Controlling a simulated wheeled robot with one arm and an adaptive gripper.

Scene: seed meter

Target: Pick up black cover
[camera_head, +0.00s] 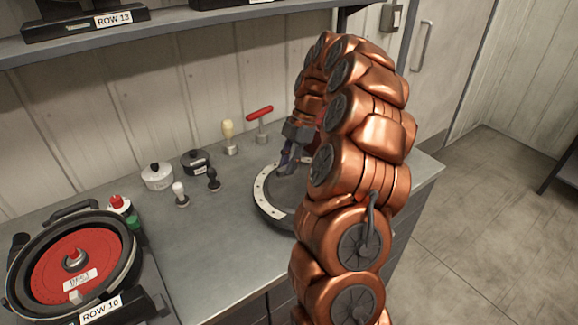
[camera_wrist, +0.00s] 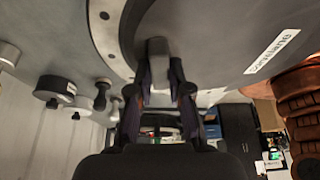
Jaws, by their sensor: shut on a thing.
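The black cover (camera_wrist: 215,40) is a wide dark disc with a white label, filling the upper part of the wrist view. In the head view the cover (camera_head: 290,187) shows inside a pale ring with holes, partly hidden by my arm. My gripper (camera_wrist: 158,72) is shut on a grey knob (camera_wrist: 156,47) standing up from the cover. My gripper (camera_head: 286,160) also shows in the head view, low over the cover. I cannot tell whether the cover is resting or slightly raised.
The pale ring (camera_head: 268,204) sits on the metal counter (camera_head: 210,245). Behind it stand a red T-handle tool (camera_head: 260,118) and a cream-handled tool (camera_head: 228,135). A white pot (camera_head: 157,176) and a black pot (camera_head: 196,161) stand left. A red-disc meter (camera_head: 60,270) is front left.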

